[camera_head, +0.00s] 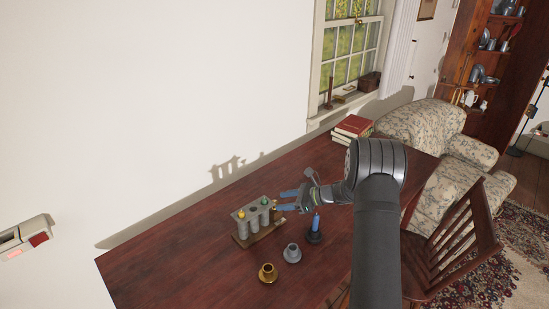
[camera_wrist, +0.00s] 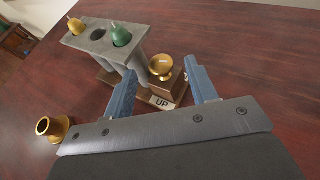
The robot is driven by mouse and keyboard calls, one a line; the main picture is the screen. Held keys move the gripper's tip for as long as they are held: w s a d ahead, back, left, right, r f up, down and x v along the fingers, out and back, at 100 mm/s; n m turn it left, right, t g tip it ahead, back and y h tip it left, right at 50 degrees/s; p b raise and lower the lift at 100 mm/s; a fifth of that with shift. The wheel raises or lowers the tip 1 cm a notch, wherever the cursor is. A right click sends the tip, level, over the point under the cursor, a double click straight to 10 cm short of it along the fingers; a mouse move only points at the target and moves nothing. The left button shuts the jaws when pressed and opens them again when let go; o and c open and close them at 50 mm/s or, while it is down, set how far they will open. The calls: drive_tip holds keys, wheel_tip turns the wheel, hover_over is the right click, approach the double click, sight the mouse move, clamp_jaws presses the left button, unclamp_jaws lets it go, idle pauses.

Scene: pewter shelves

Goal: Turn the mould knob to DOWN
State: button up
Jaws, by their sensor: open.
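The mould (camera_head: 246,226) is a grey rack of tubes on a wooden base, standing on the table. In the wrist view its top plate (camera_wrist: 98,39) holds a yellow piece (camera_wrist: 76,26) and a green piece (camera_wrist: 120,36), with an empty hole between. The round brass mould knob (camera_wrist: 161,66) sits on a wooden block at the mould's end, above a label (camera_wrist: 161,103) reading UP. My gripper (camera_wrist: 160,68) is open, its blue fingers on either side of the knob in the picture. I see no clear contact. My gripper (camera_head: 280,200) also shows at the mould's right end.
A brass candle holder (camera_head: 267,274) and a pewter one (camera_head: 292,254) stand in front of the mould. A dark holder (camera_head: 314,238) with a blue candle (camera_head: 316,223) stands right, below my arm. Books (camera_head: 354,127) lie at the back. The table's left front is clear.

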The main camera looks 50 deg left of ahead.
drive_tip(key=v, duration=1.6)
wheel_tip(320, 180, up, 12)
drive_tip(key=n+t+h, duration=0.7)
drive_tip(key=n+h, duration=0.4)
drive_tip(key=n, duration=0.3)
hover_over(275, 201)
drive_tip(key=shift+s+f, duration=0.15)
drive_tip(key=shift+f, duration=0.1)
drive_tip(key=shift+m, duration=0.4)
wheel_tip(275, 201, down, 17)
drive_tip(key=shift+f+m, duration=0.25)
drive_tip(key=shift+m, duration=0.95)
